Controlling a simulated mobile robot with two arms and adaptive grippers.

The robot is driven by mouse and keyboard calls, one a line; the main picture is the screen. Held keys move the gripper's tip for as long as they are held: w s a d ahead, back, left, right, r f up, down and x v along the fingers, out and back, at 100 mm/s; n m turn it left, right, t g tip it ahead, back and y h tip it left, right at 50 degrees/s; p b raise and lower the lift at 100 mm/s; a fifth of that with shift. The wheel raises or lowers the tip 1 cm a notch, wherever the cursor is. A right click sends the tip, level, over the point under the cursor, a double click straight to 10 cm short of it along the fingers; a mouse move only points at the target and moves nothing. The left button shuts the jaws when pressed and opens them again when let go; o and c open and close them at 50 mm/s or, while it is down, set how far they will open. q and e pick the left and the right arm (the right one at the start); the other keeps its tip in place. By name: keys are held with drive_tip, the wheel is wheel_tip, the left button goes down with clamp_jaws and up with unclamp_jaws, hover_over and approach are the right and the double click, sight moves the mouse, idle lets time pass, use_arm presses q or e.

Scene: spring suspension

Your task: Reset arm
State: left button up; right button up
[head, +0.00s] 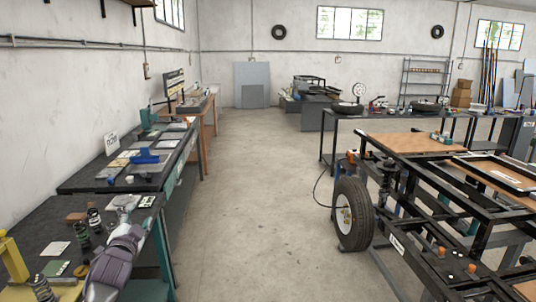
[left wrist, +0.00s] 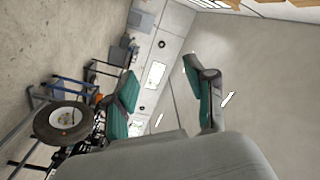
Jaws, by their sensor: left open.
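My left arm comes in at the bottom left of the head view, over the near end of the dark workbench (head: 50,222). Its gripper (head: 125,212) is small and partly hidden by the wrist there. In the left wrist view the left gripper (left wrist: 165,92) has its two green-padded fingers spread wide, with nothing between them. It points across the room, with the wall beyond. My right gripper is in neither view.
Dark coil springs (head: 95,218) stand on the bench left of my arm, near a yellow stand (head: 12,258). A black vehicle frame (head: 430,215) with a wheel (head: 352,214) stands at right. The concrete floor (head: 250,190) between is clear.

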use_arm(q)
drive_tip(key=s+d+f+n+g+h+b, duration=0.1)
drive_tip(key=s+d+f+n+g, duration=0.35)
drive_tip(key=f, duration=1.05)
drive_tip(key=s+a+f+g+b, duration=0.1)
drive_tip(key=s+f, duration=0.7)
drive_tip(key=f, duration=0.7)
drive_tip(key=s+d+f+n+g+h+b, duration=0.1)
drive_tip(key=s+d+f+n+g, duration=0.35)
drive_tip(key=f, duration=1.15)
drive_tip(key=s+d+f+m+g+b, duration=0.1)
drive_tip(key=s+f, duration=0.6)
drive_tip(key=s, duration=0.4)
drive_tip(key=s+d+f+m+g, duration=0.1)
drive_tip(key=s+f+g, duration=0.1)
drive_tip(key=s+f, duration=0.7)
drive_tip(key=s+d+f+g+b, duration=0.1)
drive_tip(key=s+f, duration=0.4)
drive_tip(key=s, duration=0.8)
drive_tip(key=s+d+f+g, duration=0.2)
drive_tip(key=s+f+g, duration=0.1)
drive_tip(key=s, duration=1.4)
drive_tip(key=shift+d+f+h+b, duration=0.2)
drive_tip(key=shift+f+h+b, duration=0.2)
drive_tip(key=shift+f, duration=0.3)
